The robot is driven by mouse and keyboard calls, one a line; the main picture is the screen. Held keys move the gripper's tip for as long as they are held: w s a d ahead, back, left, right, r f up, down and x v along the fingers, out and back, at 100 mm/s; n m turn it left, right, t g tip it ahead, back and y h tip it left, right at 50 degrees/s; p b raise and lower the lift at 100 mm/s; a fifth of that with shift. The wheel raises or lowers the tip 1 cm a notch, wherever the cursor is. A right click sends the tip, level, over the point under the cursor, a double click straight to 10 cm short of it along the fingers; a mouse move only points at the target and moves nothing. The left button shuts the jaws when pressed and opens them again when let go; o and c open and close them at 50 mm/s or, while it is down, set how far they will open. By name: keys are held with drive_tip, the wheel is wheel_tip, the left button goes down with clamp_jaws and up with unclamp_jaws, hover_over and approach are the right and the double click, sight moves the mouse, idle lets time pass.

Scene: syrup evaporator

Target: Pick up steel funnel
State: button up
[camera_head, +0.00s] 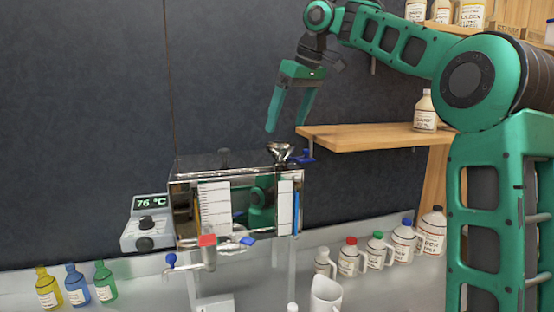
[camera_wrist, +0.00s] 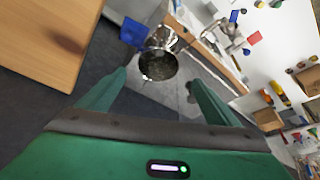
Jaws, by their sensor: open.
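The steel funnel (camera_head: 280,152) is small and shiny and sits upright on the right end of the evaporator's top (camera_head: 232,160). In the wrist view, the funnel (camera_wrist: 158,62) shows its round, dark mouth between and beyond my fingertips. My gripper (camera_head: 286,127) is open and empty, pointing down above the funnel with a gap between them. In the wrist view, my gripper's green fingers (camera_wrist: 157,79) are spread to either side of the funnel's mouth, apart from it. The funnel's lower part is hard to make out.
A blue valve handle (camera_head: 303,156) is close to the funnel's right. A wooden shelf (camera_head: 365,137) juts out at right, bearing a jug (camera_head: 425,112). A temperature controller (camera_head: 148,228) stands left of the evaporator. Several jugs (camera_head: 376,250) line the bench at right. Free room lies above the evaporator's left.

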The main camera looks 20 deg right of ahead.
hover_over(285, 159)
drive_tip(key=shift+w+f, duration=0.2)
drive_tip(key=shift+f, duration=1.9)
drive_tip(key=shift+x, duration=2.55)
drive_tip(key=shift+s+d, duration=0.1)
drive_tip(key=shift+d, duration=0.05)
drive_tip(key=c, duration=1.1)
